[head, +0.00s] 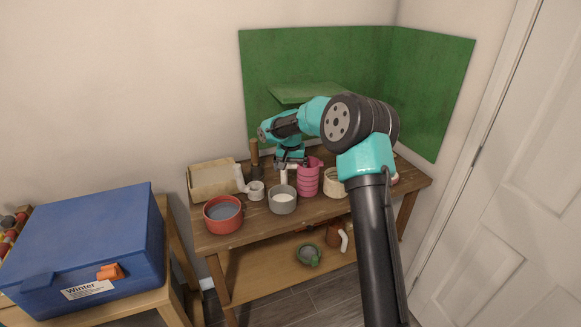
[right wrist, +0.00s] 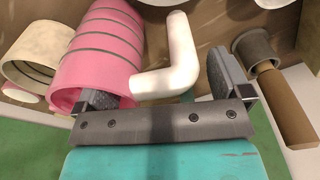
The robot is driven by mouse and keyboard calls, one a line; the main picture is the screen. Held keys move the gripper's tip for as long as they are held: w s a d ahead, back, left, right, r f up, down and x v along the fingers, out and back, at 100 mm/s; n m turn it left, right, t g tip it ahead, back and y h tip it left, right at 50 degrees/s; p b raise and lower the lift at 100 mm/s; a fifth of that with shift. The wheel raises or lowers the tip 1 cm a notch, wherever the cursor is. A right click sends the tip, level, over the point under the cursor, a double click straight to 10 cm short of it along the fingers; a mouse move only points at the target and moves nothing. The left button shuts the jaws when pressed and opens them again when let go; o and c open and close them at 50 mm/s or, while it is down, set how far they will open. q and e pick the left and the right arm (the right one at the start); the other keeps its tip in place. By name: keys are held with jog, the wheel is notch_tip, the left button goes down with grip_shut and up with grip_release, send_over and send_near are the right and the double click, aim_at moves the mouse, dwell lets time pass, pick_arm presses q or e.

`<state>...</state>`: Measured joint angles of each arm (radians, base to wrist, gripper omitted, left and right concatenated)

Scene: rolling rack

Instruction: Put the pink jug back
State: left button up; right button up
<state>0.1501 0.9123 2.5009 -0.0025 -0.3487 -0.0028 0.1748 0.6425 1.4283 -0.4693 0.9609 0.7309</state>
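The pink jug (head: 308,178), ribbed, stands upright on the wooden table among other vessels. In the right wrist view the jug (right wrist: 100,48) shows large at upper left, with its bent white handle (right wrist: 178,58) pointing to the right. My right gripper (head: 290,163) is just left of the jug in the head view. In the right wrist view my right gripper (right wrist: 163,88) has its fingers wide apart, with the handle between them. The left finger is at the jug's rim; whether it touches is unclear. My left gripper is not in view.
On the table (head: 262,228) stand a red pot (head: 222,215), a grey pot (head: 282,201), a white mug (head: 256,191), a cream tray (head: 212,181) and a cream vessel (head: 334,183). A green mug (head: 308,256) and brown jug (head: 334,236) are below. A blue box (head: 85,245) is left.

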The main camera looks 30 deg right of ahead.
jog(key=shift+o, duration=0.2)
jog(key=shift+r, duration=0.15)
notch_tip(320, 180, up, 12)
jog(key=s, duration=0.1)
jog(key=shift+a, duration=0.3)
dwell(0.6)
